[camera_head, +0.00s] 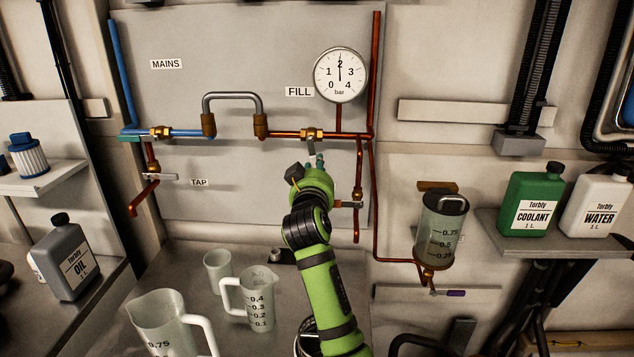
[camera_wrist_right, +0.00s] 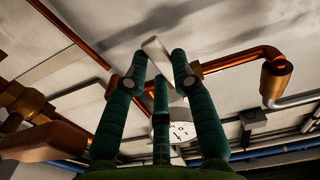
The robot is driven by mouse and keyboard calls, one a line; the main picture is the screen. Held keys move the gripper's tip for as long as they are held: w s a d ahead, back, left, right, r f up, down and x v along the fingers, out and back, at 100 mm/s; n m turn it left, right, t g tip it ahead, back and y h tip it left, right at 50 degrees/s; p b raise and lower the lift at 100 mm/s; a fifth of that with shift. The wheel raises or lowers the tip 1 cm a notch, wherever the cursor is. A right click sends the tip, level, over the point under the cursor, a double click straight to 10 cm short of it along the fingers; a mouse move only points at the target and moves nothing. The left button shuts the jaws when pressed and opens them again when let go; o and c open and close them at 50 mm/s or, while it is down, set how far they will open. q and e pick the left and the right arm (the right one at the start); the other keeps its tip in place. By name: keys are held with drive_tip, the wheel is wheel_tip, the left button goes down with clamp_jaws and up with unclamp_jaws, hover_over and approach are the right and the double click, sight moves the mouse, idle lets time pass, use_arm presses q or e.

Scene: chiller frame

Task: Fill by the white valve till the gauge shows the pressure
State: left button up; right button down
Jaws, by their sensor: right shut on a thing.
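The round pressure gauge (camera_head: 340,75) has a white dial in bar, and its needle points straight up at 2. Below the FILL label, a brass valve (camera_head: 312,133) sits on the copper pipe, with a pale handle (camera_head: 311,148) hanging down. My right gripper (camera_head: 315,162) is at this handle from below and partly hides it. In the right wrist view my fingers (camera_wrist_right: 160,78) are closed around the pale handle (camera_wrist_right: 155,48). The gauge (camera_wrist_right: 182,132) shows there behind the fingers. My left gripper is in neither view.
A grey hose loop (camera_head: 232,96) bridges the blue mains pipe (camera_head: 185,132) and the copper pipe. A tap valve (camera_head: 152,168) is at left. A graduated vessel (camera_head: 440,235) hangs at right. Jugs (camera_head: 250,298) stand on the bench below; coolant (camera_head: 531,199) and water (camera_head: 597,203) bottles are on the right shelf.

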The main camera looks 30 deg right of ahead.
drive_tip(key=shift+w+a+f+m+b, duration=0.1)
drive_tip(key=shift+w+a+m+b, duration=0.15)
drive_tip(key=shift+m+b, duration=0.25)
drive_tip(key=shift+w+a+f+m+b, duration=0.1)
drive_tip(key=shift+a+m+b, duration=0.1)
drive_tip(key=shift+m+b, duration=0.3)
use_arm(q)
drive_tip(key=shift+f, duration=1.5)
use_arm(e)
drive_tip(key=shift+a+r+m, duration=0.1)
drive_tip(key=shift+r+m, duration=0.05)
drive_tip(key=shift+m, duration=0.25)
drive_tip(key=c, duration=1)
unclamp_jaws()
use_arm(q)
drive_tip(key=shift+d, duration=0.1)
use_arm(e)
drive_tip(key=shift+w+a, duration=0.1)
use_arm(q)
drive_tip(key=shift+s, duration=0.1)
